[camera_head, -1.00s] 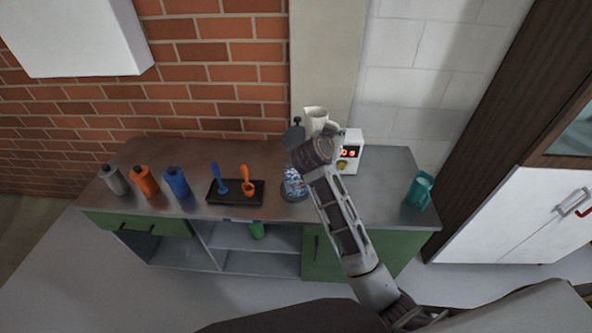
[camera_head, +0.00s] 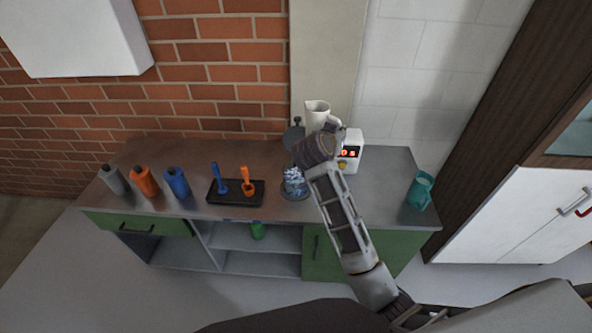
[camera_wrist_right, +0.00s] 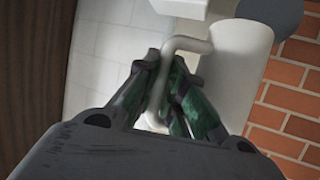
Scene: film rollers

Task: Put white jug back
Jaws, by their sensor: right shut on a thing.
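The white jug (camera_head: 317,115) is at the back of the counter beside the white device, partly hidden behind my right arm. In the right wrist view the white jug (camera_wrist_right: 232,70) stands with its handle toward me. My right gripper (camera_wrist_right: 170,85) is shut on the jug's handle, its dark fingers on either side of it. In the head view the fingers are hidden behind my wrist. Whether the jug's base touches anything is hidden. My left gripper is not in view.
On the metal counter (camera_head: 330,207) stand grey (camera_head: 114,180), orange (camera_head: 144,181) and blue (camera_head: 177,182) bottles, a black tray (camera_head: 236,199) with scoops, a glass bowl (camera_head: 294,186), a device with a lit display (camera_head: 350,150) and a teal jug (camera_head: 419,191).

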